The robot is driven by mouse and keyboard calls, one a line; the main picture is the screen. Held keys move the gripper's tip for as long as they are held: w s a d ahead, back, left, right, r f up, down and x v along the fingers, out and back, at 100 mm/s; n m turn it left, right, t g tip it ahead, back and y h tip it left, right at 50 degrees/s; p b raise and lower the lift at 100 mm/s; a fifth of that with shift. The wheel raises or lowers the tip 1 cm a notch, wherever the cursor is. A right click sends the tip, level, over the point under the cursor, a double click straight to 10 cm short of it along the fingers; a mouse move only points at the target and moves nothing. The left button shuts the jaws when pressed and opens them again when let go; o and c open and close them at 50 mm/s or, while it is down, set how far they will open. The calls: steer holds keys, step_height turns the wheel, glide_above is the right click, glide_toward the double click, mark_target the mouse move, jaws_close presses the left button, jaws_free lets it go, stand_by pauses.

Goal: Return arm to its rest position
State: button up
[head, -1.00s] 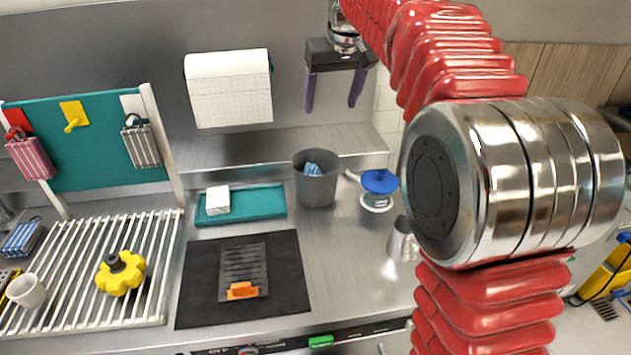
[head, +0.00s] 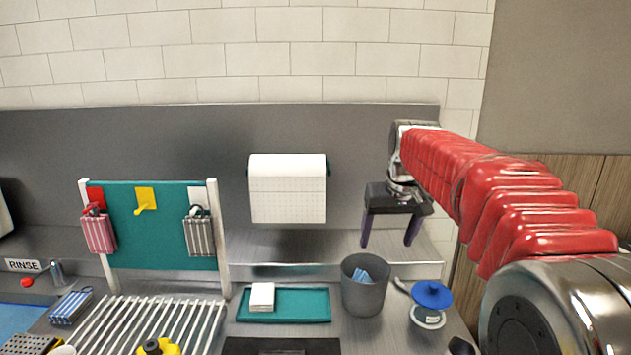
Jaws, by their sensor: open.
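My gripper (head: 388,241) hangs at the end of my red-sleeved arm, in the right half of the head view. Its two dark purple fingers point down and stand apart, with nothing between them. In the picture it shows above the grey bin (head: 364,292) and against the steel back wall. It touches nothing that I can see. The arm reaches in from the lower right, where its large metal joint is cut off by the picture's edge.
Below stand a teal tray (head: 290,305) with a white block (head: 262,296), a blue-topped item (head: 432,295) and a white rack (head: 150,322). A paper towel roll (head: 288,188) and a teal board (head: 160,238) are behind. The air around the gripper looks clear.

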steer(key=s+f, duration=0.3)
steer(key=s, duration=0.8)
steer(key=s+f+t, duration=0.1)
steer(key=s+f, duration=0.2)
steer(key=s, duration=0.8)
steer(key=s+f, duration=0.3)
steer(key=s, duration=0.8)
steer(key=shift+a+f+m+t, duration=0.25)
steer(key=shift+a+m+t, duration=0.05)
steer(key=shift+a, duration=0.1)
